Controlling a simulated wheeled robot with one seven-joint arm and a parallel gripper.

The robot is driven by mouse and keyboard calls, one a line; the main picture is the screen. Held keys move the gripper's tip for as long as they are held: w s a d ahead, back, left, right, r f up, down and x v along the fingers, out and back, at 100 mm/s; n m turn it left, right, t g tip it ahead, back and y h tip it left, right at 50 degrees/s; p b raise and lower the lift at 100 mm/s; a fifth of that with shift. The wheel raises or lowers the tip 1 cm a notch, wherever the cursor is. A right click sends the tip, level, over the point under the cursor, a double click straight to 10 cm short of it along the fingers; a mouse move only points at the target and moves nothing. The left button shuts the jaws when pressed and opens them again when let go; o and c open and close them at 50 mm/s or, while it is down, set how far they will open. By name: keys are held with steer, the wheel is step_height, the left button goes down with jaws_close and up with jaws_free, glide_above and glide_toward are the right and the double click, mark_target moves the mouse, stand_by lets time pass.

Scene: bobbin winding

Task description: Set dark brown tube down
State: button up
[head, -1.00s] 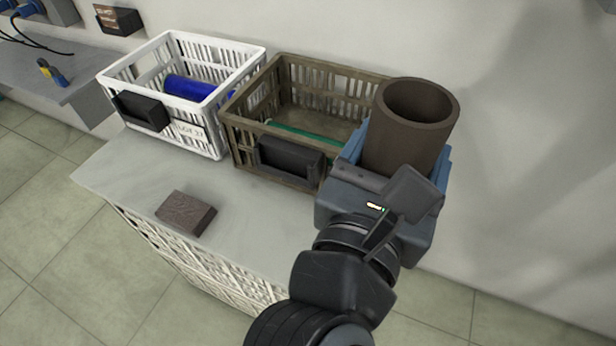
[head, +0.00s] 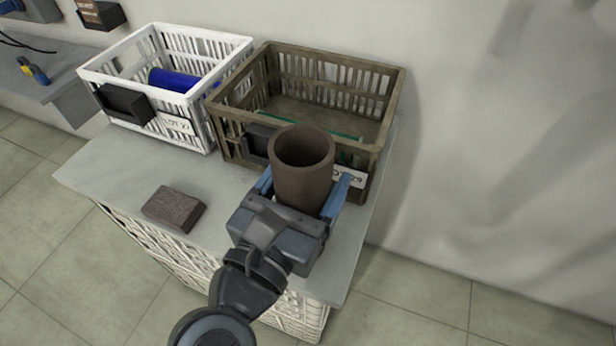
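The dark brown tube (head: 301,178) stands upright between the fingers of my gripper (head: 303,192), in front of the brown crate. My gripper is shut on it, with a blue finger on each side. The tube's open top faces up. Its lower end is hidden behind my gripper, so I cannot tell whether it touches the grey tabletop (head: 115,172).
The brown crate (head: 388,108) holds a green tube (head: 345,137). The white crate (head: 205,125) to its left holds a blue tube (head: 172,79). A dark brown block (head: 174,208) lies on the tabletop to the left. The tabletop between block and gripper is clear.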

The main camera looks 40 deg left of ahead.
steer(key=shift+f, duration=0.1)
steer(key=o, duration=1.1)
steer(key=s, duration=0.4)
steer(key=s+d, duration=0.1)
steer(key=s, duration=0.3)
steer(key=s+d, duration=0.1)
steer(key=s, duration=0.2)
steer(key=shift+s+d+b, duration=0.1)
steer(key=shift+s+b, duration=0.2)
steer(key=shift+s, duration=0.1)
